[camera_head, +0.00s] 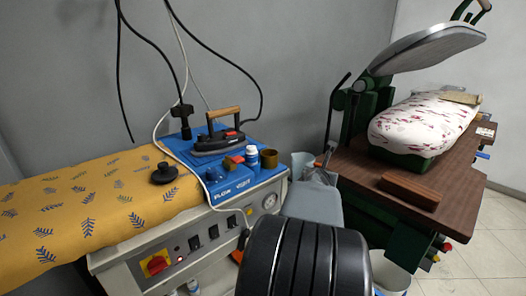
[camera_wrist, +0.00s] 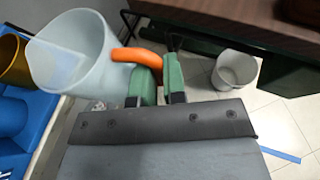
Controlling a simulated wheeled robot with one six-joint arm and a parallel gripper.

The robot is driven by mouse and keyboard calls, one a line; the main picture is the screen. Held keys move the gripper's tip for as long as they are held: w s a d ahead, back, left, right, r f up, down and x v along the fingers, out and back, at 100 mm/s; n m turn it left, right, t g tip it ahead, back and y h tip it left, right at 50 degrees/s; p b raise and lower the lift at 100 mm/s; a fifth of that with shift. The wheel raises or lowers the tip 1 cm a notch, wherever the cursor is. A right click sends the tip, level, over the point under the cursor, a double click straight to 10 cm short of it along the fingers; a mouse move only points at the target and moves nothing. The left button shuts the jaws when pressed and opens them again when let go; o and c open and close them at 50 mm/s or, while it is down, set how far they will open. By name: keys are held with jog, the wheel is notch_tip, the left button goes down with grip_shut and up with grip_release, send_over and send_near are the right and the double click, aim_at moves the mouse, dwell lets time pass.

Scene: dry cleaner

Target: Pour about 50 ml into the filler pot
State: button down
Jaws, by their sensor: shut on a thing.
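My gripper (camera_wrist: 159,78), with green fingers, is shut on the orange handle (camera_wrist: 139,57) of a pale translucent jug (camera_wrist: 88,58). A bluish patch that looks like liquid shows inside the jug; its amount cannot be read. In the head view the jug (camera_head: 302,162) is held off the right end of the blue ironing unit, and my gripper (camera_head: 322,174) is small behind my arm. A brass-coloured pot (camera_head: 270,158), apparently the filler pot, stands on the blue top. It shows partly at the wrist view's left edge (camera_wrist: 13,62), left of the jug and apart from it.
A white bottle with a blue cap (camera_head: 252,156), a red item (camera_head: 234,162) and an iron (camera_head: 216,142) sit near the pot. A press with a brown table (camera_head: 450,170) stands right. A pale bucket (camera_wrist: 235,70) is on the floor. Cables hang above the iron.

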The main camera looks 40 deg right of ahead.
jog(key=shift+s+d+r, duration=0.15)
jog(key=shift+r, duration=0.15)
jog(key=w+a+r+n+g+h+p, duration=0.1)
jog(key=w+r+n+g+p, duration=0.5)
jog(key=p, duration=3.1)
jog(key=shift+w+a+r+n, duration=0.55)
jog(key=shift+w+r, duration=0.85)
jog(key=shift+r, duration=1.45)
jog(key=shift+w+r+n+g+h+p, duration=0.45)
jog(key=shift+w+r+n+p, duration=0.4)
jog(key=shift+p, duration=0.8)
